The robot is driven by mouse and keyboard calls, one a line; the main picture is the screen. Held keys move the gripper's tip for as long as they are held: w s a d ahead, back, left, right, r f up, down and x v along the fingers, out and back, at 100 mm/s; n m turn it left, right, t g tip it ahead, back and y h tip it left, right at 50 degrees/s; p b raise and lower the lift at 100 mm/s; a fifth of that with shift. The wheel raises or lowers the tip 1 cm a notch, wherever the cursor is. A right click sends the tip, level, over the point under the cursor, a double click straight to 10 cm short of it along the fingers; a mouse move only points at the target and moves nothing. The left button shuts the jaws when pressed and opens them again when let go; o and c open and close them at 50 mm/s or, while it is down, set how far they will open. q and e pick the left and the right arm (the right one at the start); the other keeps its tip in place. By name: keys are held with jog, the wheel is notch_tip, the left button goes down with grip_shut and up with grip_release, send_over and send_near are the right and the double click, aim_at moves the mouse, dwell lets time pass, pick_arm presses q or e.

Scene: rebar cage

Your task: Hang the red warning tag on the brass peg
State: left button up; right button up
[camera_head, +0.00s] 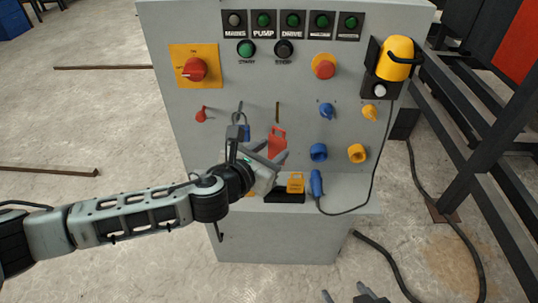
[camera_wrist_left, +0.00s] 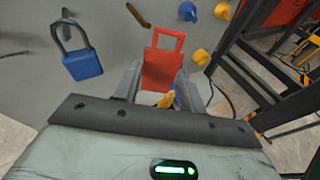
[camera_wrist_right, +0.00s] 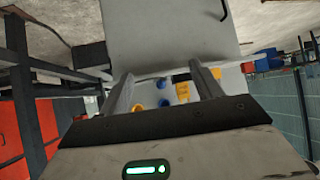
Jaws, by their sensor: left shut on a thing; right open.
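The red warning tag (camera_head: 277,141) is held upright between the fingers of my left gripper (camera_head: 272,157), just in front of the panel. In the left wrist view the tag (camera_wrist_left: 163,70) shows its open loop at the top, and the fingers clasp its lower part. The brass peg (camera_head: 277,112) is on the panel above the tag, apart from it. The peg (camera_wrist_left: 138,16) also shows at the top of the left wrist view, up and left of the loop. My right gripper (camera_wrist_right: 165,85) is open and empty, low in front of the cabinet.
A blue padlock (camera_wrist_left: 83,63) hangs left of the tag. A red rotary switch (camera_head: 195,69), blue sockets (camera_head: 318,152) and yellow sockets (camera_head: 356,153) stick out of the panel. A black tray (camera_head: 285,197) and a blue plug (camera_head: 317,184) are on the ledge below.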

aim_at(271, 135)
pick_arm(q)
jog(key=shift+w+f+b, duration=0.15)
jog(key=shift+w+b, duration=0.25)
jog(key=shift+w, duration=1.15)
jog(key=shift+w+f+b, duration=0.1)
jog(key=shift+w+b, duration=0.3)
jog(key=shift+w, duration=1.1)
jog(key=shift+w+f, duration=0.15)
jog(key=shift+w, duration=0.35)
jog(key=o, duration=1.1)
